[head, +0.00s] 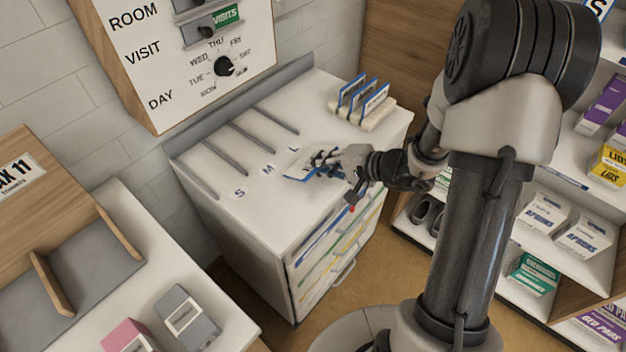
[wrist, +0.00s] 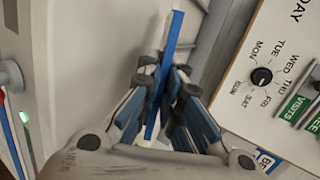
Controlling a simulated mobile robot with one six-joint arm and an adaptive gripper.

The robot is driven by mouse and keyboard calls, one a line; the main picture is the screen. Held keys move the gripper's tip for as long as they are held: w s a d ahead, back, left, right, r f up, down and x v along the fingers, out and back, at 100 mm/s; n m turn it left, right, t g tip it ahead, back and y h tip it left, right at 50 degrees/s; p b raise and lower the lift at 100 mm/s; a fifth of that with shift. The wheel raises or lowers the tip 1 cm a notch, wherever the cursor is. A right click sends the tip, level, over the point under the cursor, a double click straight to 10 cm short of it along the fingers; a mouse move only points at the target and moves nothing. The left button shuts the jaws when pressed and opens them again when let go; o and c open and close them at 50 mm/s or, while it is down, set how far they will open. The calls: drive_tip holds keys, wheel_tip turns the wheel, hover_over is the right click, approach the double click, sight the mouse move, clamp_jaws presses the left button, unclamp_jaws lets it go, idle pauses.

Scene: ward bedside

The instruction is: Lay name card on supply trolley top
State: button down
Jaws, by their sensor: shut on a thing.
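The name card (head: 300,172), white with a blue edge, is in my gripper (head: 326,163) above the supply trolley top (head: 262,208). In the wrist view the card (wrist: 172,40) shows edge-on as a blue strip between the fingertips of my gripper (wrist: 166,78), which are shut on it. In the head view the card is tilted and partly hidden by the fingers. It is close over the white top, just in front of the L mark; whether it touches the top I cannot tell.
Grey divider bars (head: 225,157) and the letters S, M, L mark the trolley top. A rack (head: 362,114) with several blue-edged cards stands at its back right corner. A dial board (head: 190,60) hangs behind. Stocked shelves (head: 570,190) stand at right. The top's front left is clear.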

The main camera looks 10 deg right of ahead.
drive_tip(key=shift+f+b, duration=0.6)
drive_tip(key=shift+f, duration=0.1)
drive_tip(key=shift+r, duration=0.1)
drive_tip(key=c, duration=1.9)
unclamp_jaws()
drive_tip(key=shift+p+v, duration=0.75)
drive_tip(key=shift+v, duration=3.25)
drive_tip(key=r+p, duration=0.1)
drive_tip(key=r, duration=0.1)
drive_tip(key=s+d+r+p, duration=0.1)
drive_tip(key=r+p, duration=0.1)
drive_tip(key=r, duration=0.1)
drive_tip(key=d+r+p, duration=0.1)
drive_tip(key=r, duration=0.1)
drive_tip(key=shift+s+r, duration=0.15)
drive_tip(key=shift+s, duration=0.25)
